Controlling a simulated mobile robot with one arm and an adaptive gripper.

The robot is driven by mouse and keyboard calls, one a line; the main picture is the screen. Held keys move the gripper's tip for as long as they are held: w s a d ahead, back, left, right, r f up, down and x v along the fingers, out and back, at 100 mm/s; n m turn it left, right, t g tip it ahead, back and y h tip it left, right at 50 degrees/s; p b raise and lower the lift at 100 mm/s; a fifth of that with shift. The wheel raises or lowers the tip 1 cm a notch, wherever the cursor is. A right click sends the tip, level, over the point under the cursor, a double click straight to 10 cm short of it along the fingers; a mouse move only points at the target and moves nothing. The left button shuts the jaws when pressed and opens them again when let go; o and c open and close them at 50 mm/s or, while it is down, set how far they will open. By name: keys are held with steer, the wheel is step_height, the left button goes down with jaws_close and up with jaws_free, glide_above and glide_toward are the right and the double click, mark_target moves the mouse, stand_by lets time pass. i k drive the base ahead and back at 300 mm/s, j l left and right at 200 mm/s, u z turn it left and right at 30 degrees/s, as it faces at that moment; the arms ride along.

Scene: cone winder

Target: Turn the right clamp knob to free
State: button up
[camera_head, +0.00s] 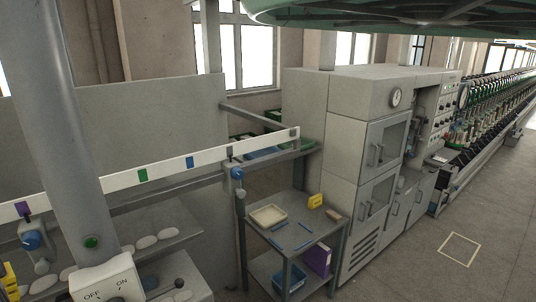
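My gripper is not in view. A blue knob (237,173) sits on a bracket near the right end of the long white rail (110,185). A pale rounded part hangs just below it. Another blue knob (31,240) sits under the rail at the far left, also with a pale rounded part below. No clamp label is readable, so I cannot tell for certain which part is the right clamp knob. The turned position of both blue knobs is too small to tell. Nothing visible touches either one.
A grey post (65,130) crosses the left side, above a white OFF/ON switch box (105,282). A grey table (300,222) holds a tray, tools and a yellow item. A grey cabinet (343,140) stands behind it. The floor (415,265) at right is clear around a yellow outlined square.

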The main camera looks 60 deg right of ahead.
mark_target(236, 173)
steer(key=l+z, duration=0.15)
steer(key=z, duration=0.2)
steer(key=i+l+z, duration=0.1)
steer(key=z, duration=0.25)
steer(key=i+l+u, duration=0.1)
steer(key=l, duration=0.2)
steer(key=i+l+u, duration=0.1)
steer(key=l, duration=0.25)
steer(key=i+l+u, duration=0.1)
steer(key=u, duration=0.25)
